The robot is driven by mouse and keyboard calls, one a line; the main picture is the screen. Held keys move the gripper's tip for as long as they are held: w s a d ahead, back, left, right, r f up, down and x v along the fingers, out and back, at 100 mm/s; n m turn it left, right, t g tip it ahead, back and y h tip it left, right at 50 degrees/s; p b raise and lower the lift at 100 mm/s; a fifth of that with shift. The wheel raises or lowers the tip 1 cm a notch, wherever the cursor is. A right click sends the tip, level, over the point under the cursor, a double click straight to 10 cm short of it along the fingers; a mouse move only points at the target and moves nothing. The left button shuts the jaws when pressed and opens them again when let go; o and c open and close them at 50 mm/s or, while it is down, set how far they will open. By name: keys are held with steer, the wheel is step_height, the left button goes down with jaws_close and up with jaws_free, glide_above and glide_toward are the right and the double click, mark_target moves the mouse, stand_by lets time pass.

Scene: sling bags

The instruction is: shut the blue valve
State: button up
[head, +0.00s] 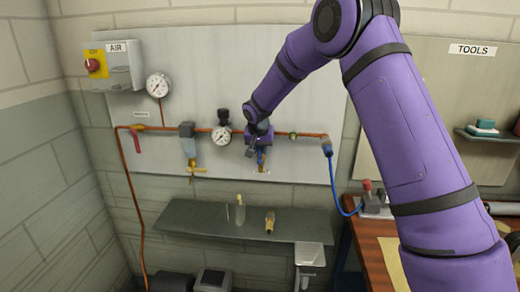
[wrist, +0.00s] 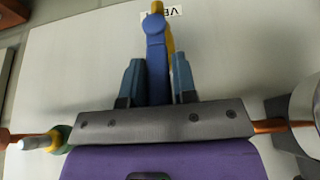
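The blue valve's lever (wrist: 156,50) hangs down from the copper pipe on the wall panel. In the head view the blue lever (head: 261,158) shows just below my gripper (head: 259,140), partly hidden by it. In the wrist view the lever lies between the two blue-grey fingers of my gripper (wrist: 158,82). A yellow part (wrist: 157,7) shows behind the lever's end. The valve body is hidden by my gripper.
Along the copper pipe (head: 158,128) sit a red lever (head: 137,142), a regulator with a gauge (head: 221,135) and a blue hose fitting (head: 327,147). A grey shelf (head: 190,223) below holds small items. A workbench (head: 375,229) stands at right.

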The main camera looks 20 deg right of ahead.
jaws_close()
steer(key=shift+d, duration=0.1)
steer(key=shift+s+d+f+m+t+y, duration=0.15)
steer(key=shift+d+t+y, duration=0.1)
steer(key=shift+y, duration=0.4)
steer(key=shift+s+d+f+m+t+y, duration=0.1)
steer(key=shift+s+d+m+t+y, duration=0.15)
steer(key=shift+y, duration=0.45)
steer(key=shift+s+d+f+m+t+y, duration=0.1)
steer(key=shift+d+t+y, duration=0.2)
steer(key=shift+y, duration=0.35)
steer(key=shift+o, duration=2.3)
jaws_free()
steer(key=shift+r, duration=0.1)
